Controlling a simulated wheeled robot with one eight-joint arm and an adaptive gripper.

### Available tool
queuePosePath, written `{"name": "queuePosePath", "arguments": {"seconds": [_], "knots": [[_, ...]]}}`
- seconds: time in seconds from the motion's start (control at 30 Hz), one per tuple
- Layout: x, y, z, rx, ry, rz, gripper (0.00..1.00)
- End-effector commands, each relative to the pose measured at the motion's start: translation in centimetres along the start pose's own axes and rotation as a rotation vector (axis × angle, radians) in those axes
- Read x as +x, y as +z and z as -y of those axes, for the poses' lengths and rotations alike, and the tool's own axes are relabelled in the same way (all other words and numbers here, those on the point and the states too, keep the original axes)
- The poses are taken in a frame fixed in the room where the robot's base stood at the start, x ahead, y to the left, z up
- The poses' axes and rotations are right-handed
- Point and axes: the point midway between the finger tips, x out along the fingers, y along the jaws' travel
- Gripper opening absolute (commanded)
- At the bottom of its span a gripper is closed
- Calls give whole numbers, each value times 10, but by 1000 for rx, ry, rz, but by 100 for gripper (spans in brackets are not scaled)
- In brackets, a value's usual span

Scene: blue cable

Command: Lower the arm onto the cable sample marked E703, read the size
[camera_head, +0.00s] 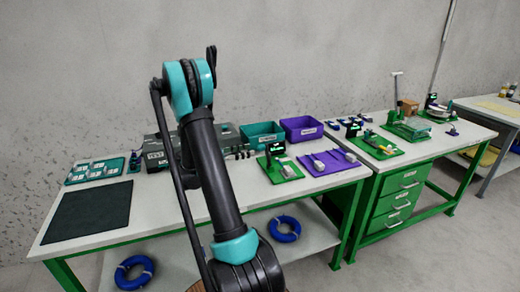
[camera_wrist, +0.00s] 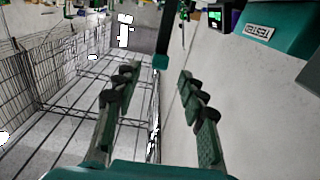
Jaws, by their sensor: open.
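In the wrist view my gripper (camera_wrist: 158,76) has its two dark fingers spread well apart, with nothing between them. In the head view my arm is raised in front of the near table and its fingers are not clearly seen. A green tray (camera_head: 72,180) with several small pale labelled pieces sits at the table's left end. Small pale pieces also lie on the purple mat (camera_head: 345,161). I cannot read E703 anywhere; the labels are too small. Blue cable coils (camera_head: 285,228) lie on the lower shelf.
A dark mat (camera_head: 88,212) covers the table's front left. A grey box (camera_head: 154,155) stands behind my arm. A teal bin (camera_head: 263,140) and a purple bin (camera_head: 302,135) stand at the back. A small green station (camera_head: 282,176) is in front. The wrist view shows wire mesh (camera_wrist: 35,75) at left.

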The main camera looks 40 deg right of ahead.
Motion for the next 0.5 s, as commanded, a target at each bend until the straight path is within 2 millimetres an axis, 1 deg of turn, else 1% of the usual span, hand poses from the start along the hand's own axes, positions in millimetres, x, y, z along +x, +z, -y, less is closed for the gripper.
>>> {"name": "queuePosePath", "arguments": {"seconds": [0.03,0.2,0.3,0.4,0.5], "knots": [[12,0,-1,0,3,0,41],[41,0,-1,0,2,0,41],[53,0,0,0,2,0,41],[62,0,0,0,1,0,41],[66,0,0,0,0,0,41]]}}
